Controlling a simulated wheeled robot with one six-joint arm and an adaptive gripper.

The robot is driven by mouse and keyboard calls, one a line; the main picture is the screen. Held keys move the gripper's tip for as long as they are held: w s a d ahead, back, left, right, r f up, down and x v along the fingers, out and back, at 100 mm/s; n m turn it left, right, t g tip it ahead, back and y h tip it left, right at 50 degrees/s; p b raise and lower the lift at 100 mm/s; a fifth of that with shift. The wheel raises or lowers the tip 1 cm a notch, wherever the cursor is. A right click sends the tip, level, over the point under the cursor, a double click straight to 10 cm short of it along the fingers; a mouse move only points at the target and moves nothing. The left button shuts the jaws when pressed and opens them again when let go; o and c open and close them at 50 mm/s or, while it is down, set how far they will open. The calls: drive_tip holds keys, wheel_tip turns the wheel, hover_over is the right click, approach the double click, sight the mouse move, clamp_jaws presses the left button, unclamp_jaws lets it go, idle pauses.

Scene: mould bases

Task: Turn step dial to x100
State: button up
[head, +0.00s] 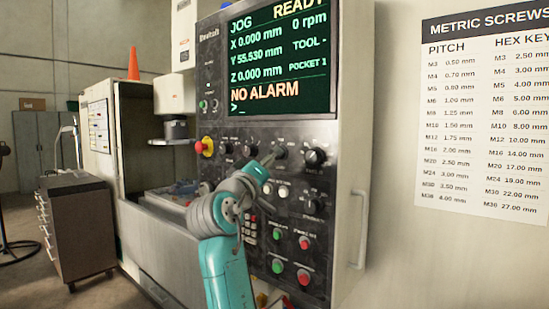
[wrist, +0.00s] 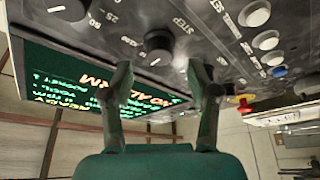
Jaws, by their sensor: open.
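The step dial (wrist: 158,45) is a black round knob on the grey control panel, beside the printed word STEP in the wrist view. A pale mark shows on its face, but I cannot read which value it points to. My gripper (wrist: 160,66) is open, with one finger on each side of the dial and visible gaps to it. I cannot tell how deep the fingertips reach. In the head view my gripper (head: 270,159) is at the panel next to the step dial (head: 280,152), partly covering the panel below.
A larger dial (wrist: 68,8) with numbers sits beside the step dial. White buttons (wrist: 257,14) lie on the other side. The screen (head: 279,56) above reads JOG and NO ALARM. A red emergency stop (head: 205,146) is at the panel's left.

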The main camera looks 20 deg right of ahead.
drive_tip(key=shift+x, duration=1.95)
clamp_jaws()
